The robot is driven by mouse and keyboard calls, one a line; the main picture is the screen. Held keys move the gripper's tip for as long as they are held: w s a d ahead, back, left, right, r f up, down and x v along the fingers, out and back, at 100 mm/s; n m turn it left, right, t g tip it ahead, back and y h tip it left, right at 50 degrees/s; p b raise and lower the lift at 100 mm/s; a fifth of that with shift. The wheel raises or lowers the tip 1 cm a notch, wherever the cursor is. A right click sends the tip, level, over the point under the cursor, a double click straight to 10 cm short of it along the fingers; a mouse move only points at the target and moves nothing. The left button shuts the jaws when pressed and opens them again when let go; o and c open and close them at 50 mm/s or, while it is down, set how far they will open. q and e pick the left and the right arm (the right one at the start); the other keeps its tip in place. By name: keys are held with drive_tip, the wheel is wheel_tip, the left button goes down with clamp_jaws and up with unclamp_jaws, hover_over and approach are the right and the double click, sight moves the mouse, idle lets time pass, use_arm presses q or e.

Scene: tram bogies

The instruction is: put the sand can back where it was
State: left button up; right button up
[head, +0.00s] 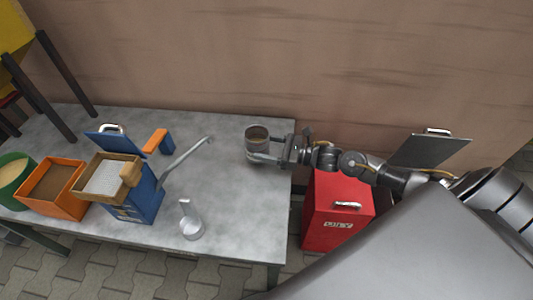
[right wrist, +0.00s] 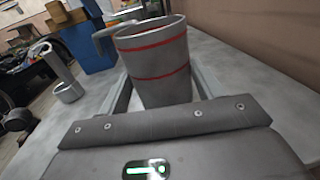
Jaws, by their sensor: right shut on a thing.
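The sand can (head: 254,147) is a grey, open-topped can with brown content. In the right wrist view the can (right wrist: 155,65) shows red stripes and stands upright between the two fingers. My right gripper (head: 262,158) is shut on it, reaching in from the right over the table's right part. Whether the can's base touches the table is hard to tell. My left gripper is not in view.
On the grey table (head: 225,190) stand a blue box (head: 145,203) with a wooden-framed tray (head: 105,175), an orange box (head: 68,205), a green bucket (head: 12,185) and a small metal scoop (head: 191,226). A red box (head: 330,205) is beside the table's right edge. A wall (head: 300,60) runs behind.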

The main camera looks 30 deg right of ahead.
sight(267, 153)
wheel_tip(267, 153, down, 3)
drive_tip(key=shift+r, duration=0.2)
drive_tip(key=shift+f, duration=0.25)
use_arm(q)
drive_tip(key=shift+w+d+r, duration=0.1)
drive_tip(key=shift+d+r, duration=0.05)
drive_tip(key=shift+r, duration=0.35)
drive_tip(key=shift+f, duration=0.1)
use_arm(e)
drive_tip(key=shift+f, duration=0.1)
drive_tip(key=o, duration=1)
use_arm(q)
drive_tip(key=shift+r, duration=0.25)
use_arm(e)
drive_tip(key=shift+o, duration=0.2)
